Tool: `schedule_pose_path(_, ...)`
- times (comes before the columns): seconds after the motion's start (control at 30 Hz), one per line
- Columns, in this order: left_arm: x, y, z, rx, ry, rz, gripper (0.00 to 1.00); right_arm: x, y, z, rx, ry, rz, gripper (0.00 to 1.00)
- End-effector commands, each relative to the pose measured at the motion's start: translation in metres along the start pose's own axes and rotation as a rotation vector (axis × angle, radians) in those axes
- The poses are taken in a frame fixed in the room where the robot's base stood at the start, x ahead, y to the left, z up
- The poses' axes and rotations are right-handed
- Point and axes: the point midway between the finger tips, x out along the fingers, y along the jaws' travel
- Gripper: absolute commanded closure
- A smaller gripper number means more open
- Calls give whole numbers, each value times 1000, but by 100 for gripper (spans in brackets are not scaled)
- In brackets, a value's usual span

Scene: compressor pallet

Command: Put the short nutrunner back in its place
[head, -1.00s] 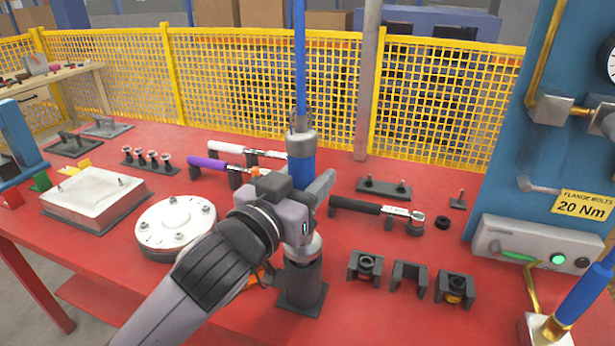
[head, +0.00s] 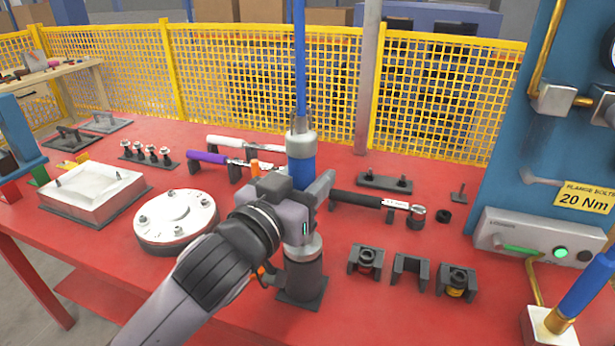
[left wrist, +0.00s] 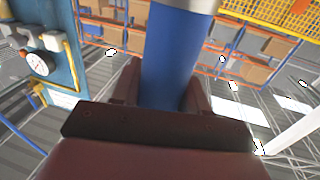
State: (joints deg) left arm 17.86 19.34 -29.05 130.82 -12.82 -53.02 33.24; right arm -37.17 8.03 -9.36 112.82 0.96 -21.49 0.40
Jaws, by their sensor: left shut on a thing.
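The short nutrunner (head: 302,173) is an upright blue cylinder with a grey collar on top and a blue hose rising from it. My left gripper (head: 304,190) is shut around its blue body. The tool's lower end is at a dark cup-like holder (head: 303,280) with a square base plate on the red table. The gripper hides part of the body, and I cannot tell how deep the tool sits. In the left wrist view the blue body (left wrist: 172,55) stands between the two fingers (left wrist: 162,92). My right gripper is not in view.
Torque wrenches lie on stands behind (head: 245,145) and right (head: 370,201) of the tool. A round white flange (head: 176,215) is left. Black socket holders (head: 410,270) stand front right. A blue test panel (head: 535,100) and a yellow mesh fence (head: 270,85) border the table.

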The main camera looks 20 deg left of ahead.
Motion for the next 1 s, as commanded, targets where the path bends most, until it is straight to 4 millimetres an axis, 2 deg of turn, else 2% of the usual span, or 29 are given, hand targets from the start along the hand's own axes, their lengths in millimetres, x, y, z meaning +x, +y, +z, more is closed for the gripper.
schedule_pose_path(0.23,0,0,2,0,9,0,100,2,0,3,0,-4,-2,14)
schedule_pose_path(0.27,0,0,1,0,10,0,50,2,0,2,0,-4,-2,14)
schedule_pose_path(0.33,0,0,1,0,9,0,27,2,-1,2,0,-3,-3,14)
schedule_pose_path(0.73,-5,0,6,0,-4,0,26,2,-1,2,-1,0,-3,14)
schedule_pose_path(0.87,-19,0,6,0,-3,1,26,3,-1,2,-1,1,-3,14)
schedule_pose_path(1.0,-42,0,5,-1,0,1,26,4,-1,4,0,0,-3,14)
